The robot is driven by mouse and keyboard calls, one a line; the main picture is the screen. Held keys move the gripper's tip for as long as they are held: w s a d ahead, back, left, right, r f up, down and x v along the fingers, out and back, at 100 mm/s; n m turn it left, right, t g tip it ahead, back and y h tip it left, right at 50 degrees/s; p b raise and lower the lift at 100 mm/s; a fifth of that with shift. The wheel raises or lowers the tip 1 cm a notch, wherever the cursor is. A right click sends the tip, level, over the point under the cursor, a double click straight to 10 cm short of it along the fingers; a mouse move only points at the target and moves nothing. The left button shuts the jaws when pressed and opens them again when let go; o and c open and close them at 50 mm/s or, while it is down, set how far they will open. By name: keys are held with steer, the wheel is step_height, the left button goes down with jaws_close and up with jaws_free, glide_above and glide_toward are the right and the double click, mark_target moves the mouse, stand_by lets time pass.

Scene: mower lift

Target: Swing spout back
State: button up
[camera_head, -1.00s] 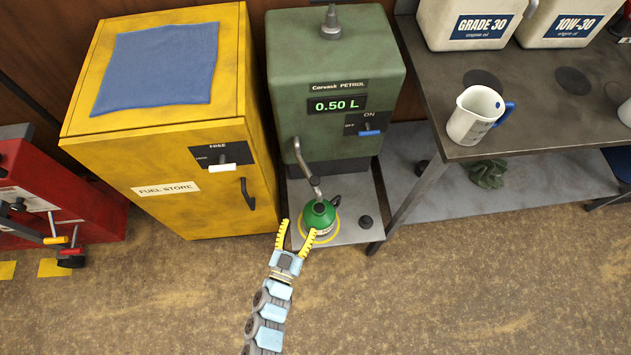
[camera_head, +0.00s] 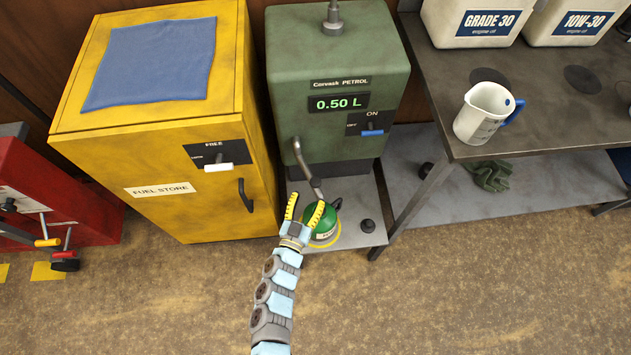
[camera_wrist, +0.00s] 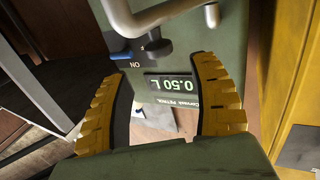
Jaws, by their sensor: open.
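The spout (camera_head: 306,168) is a bent grey tube on the front of the green petrol pump (camera_head: 335,60). Its free end hangs over the green can (camera_head: 328,222), which stands on a yellow ring on the pump's base plate. My gripper (camera_head: 305,204) is open, with yellow fingers near the spout's lower end, partly covering the can. In the wrist view, the spout (camera_wrist: 165,14) crosses the top edge, beyond the fingertips of my open gripper (camera_wrist: 163,75). Nothing is between the fingers. Whether a finger touches the spout I cannot tell.
A black cap (camera_head: 367,225) lies on the base plate (camera_head: 368,190). The pump display (camera_head: 338,103) reads 0.50 L, and its blue switch (camera_head: 372,132) is by ON. A yellow fuel cabinet (camera_head: 160,150) stands left; a bench (camera_head: 560,125) with a measuring jug (camera_head: 482,115) stands right.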

mark_target(314, 186)
steer(key=shift+b+x, duration=0.7)
steer(key=shift+x, duration=2.8)
jaws_close()
